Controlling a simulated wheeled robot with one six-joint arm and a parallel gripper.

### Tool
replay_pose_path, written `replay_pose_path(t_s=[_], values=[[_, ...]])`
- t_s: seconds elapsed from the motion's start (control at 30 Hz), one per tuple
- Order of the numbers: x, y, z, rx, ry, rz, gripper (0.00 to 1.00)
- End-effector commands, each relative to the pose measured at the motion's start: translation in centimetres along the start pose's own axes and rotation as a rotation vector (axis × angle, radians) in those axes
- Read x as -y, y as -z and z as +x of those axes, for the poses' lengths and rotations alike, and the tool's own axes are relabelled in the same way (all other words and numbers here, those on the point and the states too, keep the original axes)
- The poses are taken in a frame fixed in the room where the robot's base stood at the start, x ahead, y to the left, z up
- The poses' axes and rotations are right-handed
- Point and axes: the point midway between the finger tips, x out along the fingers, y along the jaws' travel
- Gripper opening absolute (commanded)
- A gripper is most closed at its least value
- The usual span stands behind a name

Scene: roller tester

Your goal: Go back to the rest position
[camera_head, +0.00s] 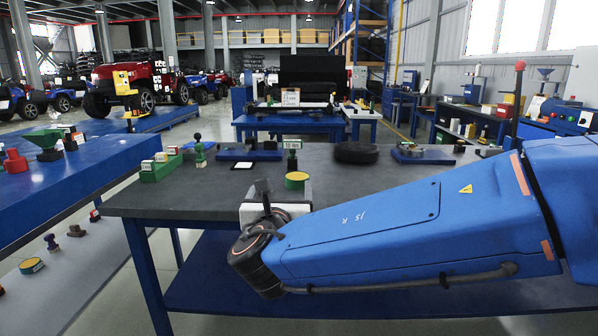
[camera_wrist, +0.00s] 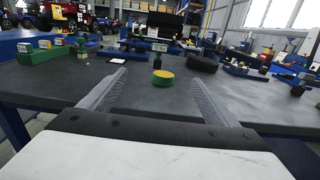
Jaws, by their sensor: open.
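My gripper (camera_wrist: 160,98) shows in the wrist view with its two grey fingers spread wide apart and nothing between them. It points out over the grey-topped table, with the table top beyond the fingertips. In the head view my blue arm reaches in from the right, and its wrist is over the front edge of the table (camera_head: 150,196). The fingers are mostly hidden there behind the wrist. A round yellow and green piece (camera_wrist: 163,76) sits on the table beyond the gap between the fingers; it also shows in the head view (camera_head: 297,181).
A green block holder (camera_head: 160,170) stands at the table's left, and a black disc (camera_head: 356,152) lies at the back. A blue bench (camera_head: 80,165) with parts is on the left, with an aisle between. The table's middle right is mostly hidden by my arm.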

Motion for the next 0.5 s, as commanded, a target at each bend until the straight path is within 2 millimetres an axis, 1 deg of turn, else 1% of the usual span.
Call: replay_pose_path(t_s=[0.27,0.47,0.5], values=[[4.0,0.8,0.6,-0.050,0.081,0.092,0.83],[8.3,1.7,0.9,-0.100,0.171,0.198,0.83],[9.5,2.0,0.9,-0.113,0.197,0.227,0.83]])
